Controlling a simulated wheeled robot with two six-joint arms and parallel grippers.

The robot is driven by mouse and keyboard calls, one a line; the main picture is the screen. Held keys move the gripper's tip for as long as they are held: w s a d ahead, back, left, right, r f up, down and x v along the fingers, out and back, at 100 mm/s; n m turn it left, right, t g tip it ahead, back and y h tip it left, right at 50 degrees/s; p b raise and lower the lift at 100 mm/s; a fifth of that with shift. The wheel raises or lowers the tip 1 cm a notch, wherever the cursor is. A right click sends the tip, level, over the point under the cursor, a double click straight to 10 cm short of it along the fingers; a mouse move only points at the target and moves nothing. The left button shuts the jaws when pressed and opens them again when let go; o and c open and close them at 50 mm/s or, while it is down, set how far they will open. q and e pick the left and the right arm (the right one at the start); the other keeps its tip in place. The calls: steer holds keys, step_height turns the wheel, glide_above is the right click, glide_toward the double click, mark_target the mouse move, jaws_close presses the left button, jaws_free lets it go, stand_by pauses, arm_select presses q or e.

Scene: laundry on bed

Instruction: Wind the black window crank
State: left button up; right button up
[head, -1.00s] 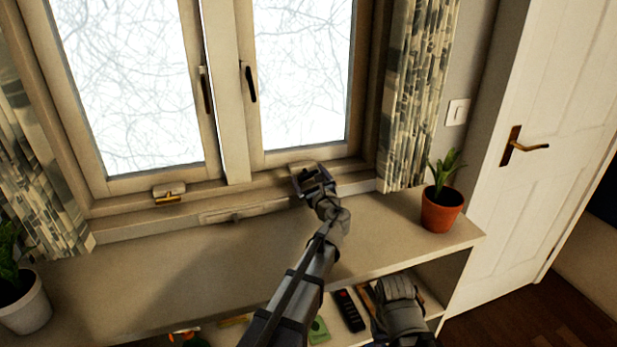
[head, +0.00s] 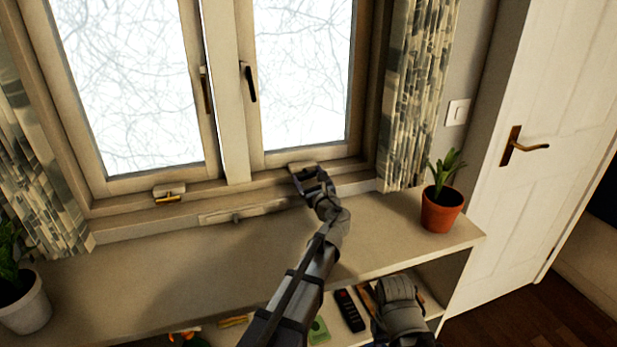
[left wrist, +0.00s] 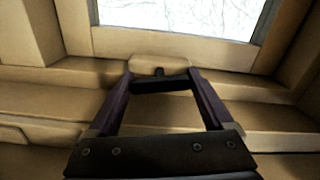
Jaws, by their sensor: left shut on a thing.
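The black window crank (left wrist: 160,84) shows in the left wrist view as a dark bar below its cream housing (left wrist: 160,64) on the window frame. My left gripper (left wrist: 161,80) has one finger at each end of the bar and is shut on it. In the head view my left gripper (head: 308,176) is at the sill under the right window pane, and it hides most of the crank there. The housing (head: 303,166) shows just behind the fingers.
A brass-coloured crank (head: 168,197) sits under the left pane. Potted plants stand on the shelf top at right (head: 442,209) and far left (head: 24,303). A patterned curtain (head: 415,95) hangs right of the window. The shelf top (head: 190,270) is mostly clear.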

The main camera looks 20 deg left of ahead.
arm_select(q)
steer(key=shift+m, duration=1.2)
steer(key=o, duration=1.1)
steer(key=shift+o, duration=0.2)
steer(key=shift+v, duration=3.9)
